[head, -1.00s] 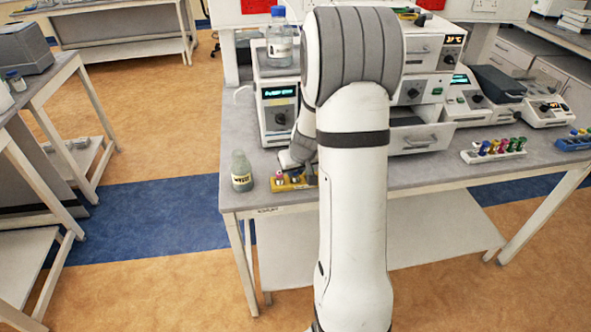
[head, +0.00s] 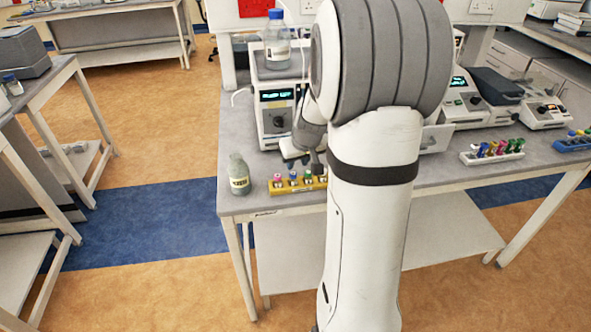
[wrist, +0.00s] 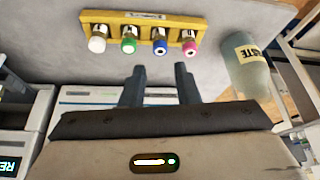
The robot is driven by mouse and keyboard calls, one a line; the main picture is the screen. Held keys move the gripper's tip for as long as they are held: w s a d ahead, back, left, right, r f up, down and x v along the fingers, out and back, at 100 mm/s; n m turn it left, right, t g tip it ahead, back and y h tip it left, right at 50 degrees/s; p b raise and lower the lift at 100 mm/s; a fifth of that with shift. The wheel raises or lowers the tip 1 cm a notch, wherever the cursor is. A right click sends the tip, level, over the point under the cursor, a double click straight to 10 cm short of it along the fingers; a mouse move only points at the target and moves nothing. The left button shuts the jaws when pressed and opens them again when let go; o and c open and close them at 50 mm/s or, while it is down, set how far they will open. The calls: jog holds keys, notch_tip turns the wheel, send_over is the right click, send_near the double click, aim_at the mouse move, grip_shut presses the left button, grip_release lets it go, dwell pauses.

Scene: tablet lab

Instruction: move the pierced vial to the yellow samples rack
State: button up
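The yellow samples rack (head: 312,186) stands near the front left of the bench. In the wrist view the yellow rack (wrist: 120,17) holds a row of upright vials: a white-capped vial (wrist: 97,43), a green-capped vial (wrist: 128,45), a blue-capped vial (wrist: 160,46) and a pink-capped vial (wrist: 190,47). Dark centres show on some caps, but I cannot tell which vial is pierced. My gripper (wrist: 160,75) is open, with nothing between its fingers, clear of the caps.
A waste bottle (head: 239,175) stands just left of the rack. A white rack (head: 492,155) of colored vials and a blue rack (head: 572,144) stand on the right. Instruments, including one with a lit display (head: 277,110), line the bench's back.

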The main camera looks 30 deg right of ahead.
jog(key=s+a+r, duration=0.8)
jog(key=s+a, duration=0.4)
jog(key=s, duration=0.4)
jog(key=s+a+n+g, duration=0.1)
jog(key=s+a, duration=0.2)
jog(key=s, duration=0.3)
jog(key=shift+s+a+r+g, duration=0.25)
jog(key=shift+s+a+g, duration=0.05)
jog(key=shift+s+a, duration=0.05)
